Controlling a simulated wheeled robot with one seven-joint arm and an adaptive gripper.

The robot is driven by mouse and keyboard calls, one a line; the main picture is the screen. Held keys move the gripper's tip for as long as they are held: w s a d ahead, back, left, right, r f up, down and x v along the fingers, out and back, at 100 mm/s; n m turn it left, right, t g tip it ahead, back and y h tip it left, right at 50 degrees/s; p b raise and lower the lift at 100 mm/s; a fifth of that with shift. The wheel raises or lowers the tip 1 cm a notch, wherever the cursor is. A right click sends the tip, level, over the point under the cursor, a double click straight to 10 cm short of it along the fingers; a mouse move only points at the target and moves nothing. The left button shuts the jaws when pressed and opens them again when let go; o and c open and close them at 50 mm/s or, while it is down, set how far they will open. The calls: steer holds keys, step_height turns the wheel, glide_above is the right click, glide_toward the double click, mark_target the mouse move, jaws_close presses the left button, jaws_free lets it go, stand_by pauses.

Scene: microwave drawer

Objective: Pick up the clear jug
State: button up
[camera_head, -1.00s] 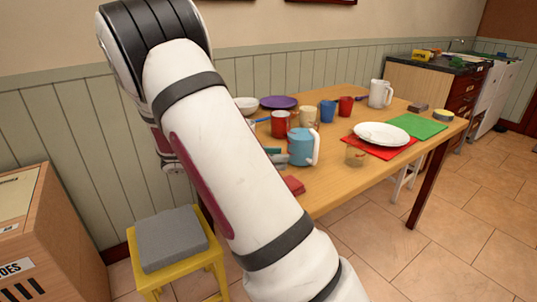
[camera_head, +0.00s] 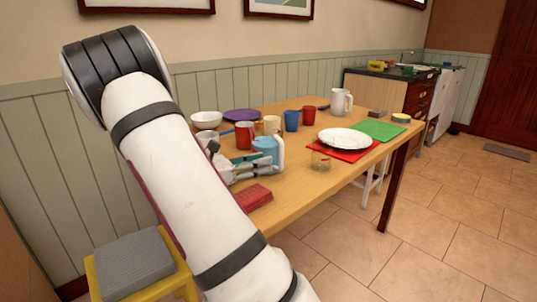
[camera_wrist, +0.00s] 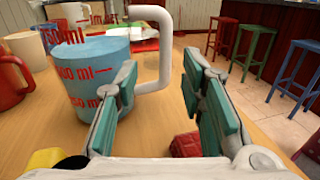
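The clear jug (camera_head: 268,149) stands upright on the table, bluish with a white handle on its right side. In the wrist view the jug (camera_wrist: 90,68) is large at upper left, with red ml marks and a white handle (camera_wrist: 163,45). My gripper (camera_wrist: 160,105) is open and empty, with green-padded fingers. The left finger overlaps the jug's lower right in the picture, and the handle shows between and beyond the fingertips. I cannot tell whether the finger touches the jug. In the head view my gripper (camera_head: 238,169) is just in front and left of the jug, partly hidden by my arm.
Red (camera_head: 244,135) and blue (camera_head: 291,120) mugs stand behind the jug. A small clear glass (camera_head: 320,158) and a white plate (camera_head: 344,138) are to the right.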

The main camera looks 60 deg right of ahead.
mark_target(269, 150)
steer(key=x, duration=0.1)
steer(key=b+x, duration=0.1)
steer(key=x, duration=0.2)
steer(key=shift+s+d+r+b, duration=0.25)
steer(key=shift+s+b, duration=0.15)
steer(key=shift+s, duration=0.1)
jaws_close()
